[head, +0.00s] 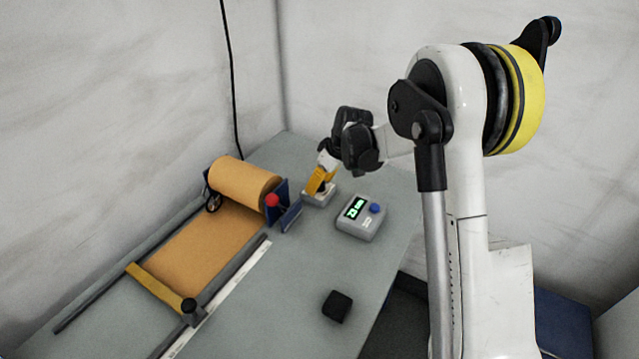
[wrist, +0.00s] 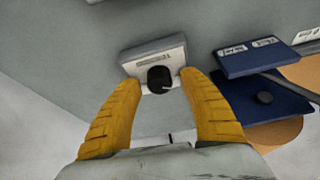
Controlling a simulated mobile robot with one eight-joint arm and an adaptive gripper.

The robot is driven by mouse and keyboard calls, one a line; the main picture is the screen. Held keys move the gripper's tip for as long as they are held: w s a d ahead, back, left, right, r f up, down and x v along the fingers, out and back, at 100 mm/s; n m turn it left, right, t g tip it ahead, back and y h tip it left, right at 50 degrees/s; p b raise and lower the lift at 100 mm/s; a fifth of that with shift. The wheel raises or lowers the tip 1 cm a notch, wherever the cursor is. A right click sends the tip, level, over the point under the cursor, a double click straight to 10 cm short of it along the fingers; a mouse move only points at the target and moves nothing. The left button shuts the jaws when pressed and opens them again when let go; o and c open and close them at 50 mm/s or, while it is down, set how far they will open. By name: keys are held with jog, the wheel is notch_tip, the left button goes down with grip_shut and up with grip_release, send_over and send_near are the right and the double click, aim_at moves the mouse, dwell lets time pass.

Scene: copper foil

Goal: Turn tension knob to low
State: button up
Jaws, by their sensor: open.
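The tension knob (wrist: 159,78) is a round black knob on a small pale grey box (wrist: 133,58) in the wrist view. A small light mark shows near the knob's lower right edge. Print on the box is too small to read. My gripper (wrist: 162,83) is open, with its yellow fingers on either side of the knob and a gap on each side. I cannot tell whether the fingertips reach the knob's depth. In the head view my gripper (head: 319,184) is over the grey box (head: 318,200), and the knob is mostly hidden there.
A copper-coloured foil roll (head: 243,182) with a red knob (head: 272,200) stands left of the box. A grey meter (head: 361,221) with a green display and blue button is at right. A black block (head: 337,306) lies nearer on the table. A yellow bar (head: 160,289) crosses the foil.

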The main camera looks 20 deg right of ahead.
jog(key=v, duration=1.2)
jog(key=shift+s, duration=0.15)
